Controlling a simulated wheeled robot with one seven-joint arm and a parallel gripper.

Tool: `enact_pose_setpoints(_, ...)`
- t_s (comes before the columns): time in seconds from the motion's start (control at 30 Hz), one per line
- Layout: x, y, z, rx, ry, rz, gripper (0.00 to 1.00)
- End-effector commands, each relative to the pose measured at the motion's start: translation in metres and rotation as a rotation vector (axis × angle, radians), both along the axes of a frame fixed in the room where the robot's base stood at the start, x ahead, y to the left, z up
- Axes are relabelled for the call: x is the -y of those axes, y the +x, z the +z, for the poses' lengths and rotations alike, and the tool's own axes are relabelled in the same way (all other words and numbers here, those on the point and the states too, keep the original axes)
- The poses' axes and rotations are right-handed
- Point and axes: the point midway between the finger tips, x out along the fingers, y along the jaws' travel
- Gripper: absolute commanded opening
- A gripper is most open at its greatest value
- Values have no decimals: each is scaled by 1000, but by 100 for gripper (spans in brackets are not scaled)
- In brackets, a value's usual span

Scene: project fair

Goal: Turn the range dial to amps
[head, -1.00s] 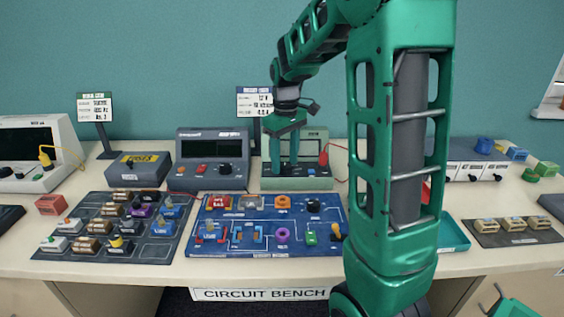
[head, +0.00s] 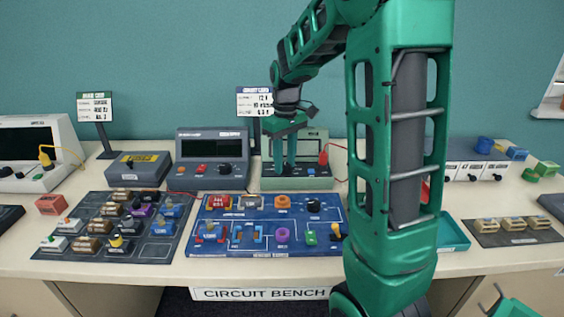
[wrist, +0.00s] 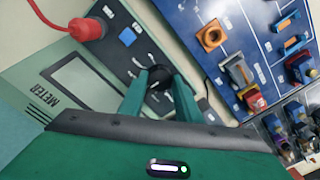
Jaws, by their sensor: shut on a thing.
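The green meter (head: 310,178) stands at the back middle of the bench, with its screen and the word METER showing in the wrist view (wrist: 85,85). Its round black range dial (wrist: 158,103) sits on the dark front panel between my fingers, with white marks around it too small to read. My gripper (wrist: 160,82) is shut on the dial. In the head view my gripper (head: 284,172) points down at the meter's front panel, and its fingers hide the dial there. I cannot tell which mark the dial points to.
A red plug (wrist: 88,28) with a lead sits in the meter near my fingers. A blue circuit board (head: 265,250) lies in front of the meter. A grey power supply (head: 212,150) stands left of it, and a sign (head: 254,102) behind.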

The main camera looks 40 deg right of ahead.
Motion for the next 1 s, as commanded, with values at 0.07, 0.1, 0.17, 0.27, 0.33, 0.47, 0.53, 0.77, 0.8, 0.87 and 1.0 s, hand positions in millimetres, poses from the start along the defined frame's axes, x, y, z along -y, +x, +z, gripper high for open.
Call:
enact_pose_setpoints(0.07, 0, 0, 0, 1, -1, -43, 8)
enact_pose_setpoints(0.1, 0, 0, 0, 1, -1, -69, 8)
enact_pose_setpoints(0.17, 0, 1, 0, 1, -1, -115, 8)
enact_pose_setpoints(0.27, -1, 1, 0, 1, -1, -199, 8)
enact_pose_setpoints(0.33, -1, 1, 0, 2, -1, -264, 8)
enact_pose_setpoints(0.47, -1, 1, 0, 2, -1, -388, 8)
enact_pose_setpoints(0.53, -1, 1, 0, 2, 0, -455, 8)
enact_pose_setpoints(0.77, -1, 1, 1, 2, -1, -672, 8)
enact_pose_setpoints(0.8, -1, 1, 1, 3, -1, -710, 8)
enact_pose_setpoints(0.87, -1, 1, 1, 3, -1, -764, 8)
enact_pose_setpoints(1.0, -2, 1, 1, 3, 0, -885, 8)
